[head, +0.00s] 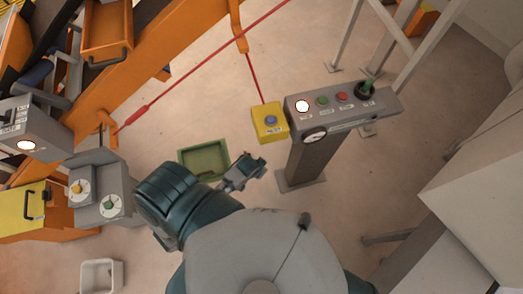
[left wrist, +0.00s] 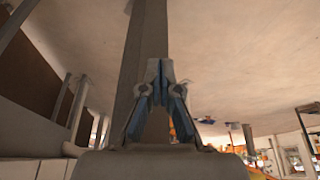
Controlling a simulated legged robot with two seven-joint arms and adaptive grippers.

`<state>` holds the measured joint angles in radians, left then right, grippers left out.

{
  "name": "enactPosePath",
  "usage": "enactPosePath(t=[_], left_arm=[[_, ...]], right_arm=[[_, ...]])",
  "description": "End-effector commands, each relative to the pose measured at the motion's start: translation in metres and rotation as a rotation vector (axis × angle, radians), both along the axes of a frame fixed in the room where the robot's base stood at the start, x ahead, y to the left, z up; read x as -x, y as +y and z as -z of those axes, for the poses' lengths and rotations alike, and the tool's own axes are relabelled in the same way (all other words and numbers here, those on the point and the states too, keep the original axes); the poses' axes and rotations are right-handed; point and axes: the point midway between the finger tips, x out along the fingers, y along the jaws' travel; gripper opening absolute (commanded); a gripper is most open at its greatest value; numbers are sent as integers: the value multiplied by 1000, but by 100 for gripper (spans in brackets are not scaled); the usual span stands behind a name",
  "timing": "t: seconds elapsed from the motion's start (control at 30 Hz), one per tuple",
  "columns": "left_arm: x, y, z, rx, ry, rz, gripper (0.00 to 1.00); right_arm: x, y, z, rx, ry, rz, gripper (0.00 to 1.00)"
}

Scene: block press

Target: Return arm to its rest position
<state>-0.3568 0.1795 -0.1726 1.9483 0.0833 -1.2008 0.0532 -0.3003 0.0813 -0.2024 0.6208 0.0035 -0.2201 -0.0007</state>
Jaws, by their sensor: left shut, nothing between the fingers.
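My left arm reaches forward in the head view, its left gripper (head: 253,164) below the yellow button box (head: 265,131) and apart from it in the picture. In the left wrist view the fingers of my left gripper (left wrist: 160,68) meet at the tips, shut and empty, in front of a grey post (left wrist: 146,35). My right gripper is not in view.
A grey control panel (head: 385,104) on a dark post (head: 308,163) stands right of my gripper. A green tray (head: 181,165) lies on the floor to its left. Grey dial boxes (head: 93,166) and orange machinery (head: 140,80) stand at left. A red line crosses above.

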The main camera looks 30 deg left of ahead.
Motion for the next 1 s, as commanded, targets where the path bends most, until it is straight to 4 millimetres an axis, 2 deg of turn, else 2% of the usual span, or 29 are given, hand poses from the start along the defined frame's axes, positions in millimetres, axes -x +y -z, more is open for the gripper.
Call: enactPosePath(t=[0.57,0.67,0.77,0.87,0.9,0.97,1.0], left_arm=[[0,1,0,0,-1,0,0],[1,1,9,-2,6,-1,0],[9,4,47,-7,31,-7,0],[30,10,112,-19,70,-13,0],[42,12,142,-25,88,-14,0],[67,16,187,-32,115,-14,0],[86,19,216,-39,133,-12,0]], right_arm=[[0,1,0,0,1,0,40],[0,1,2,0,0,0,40],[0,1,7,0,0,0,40],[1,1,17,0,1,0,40],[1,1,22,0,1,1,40],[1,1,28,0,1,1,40],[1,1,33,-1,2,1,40]])
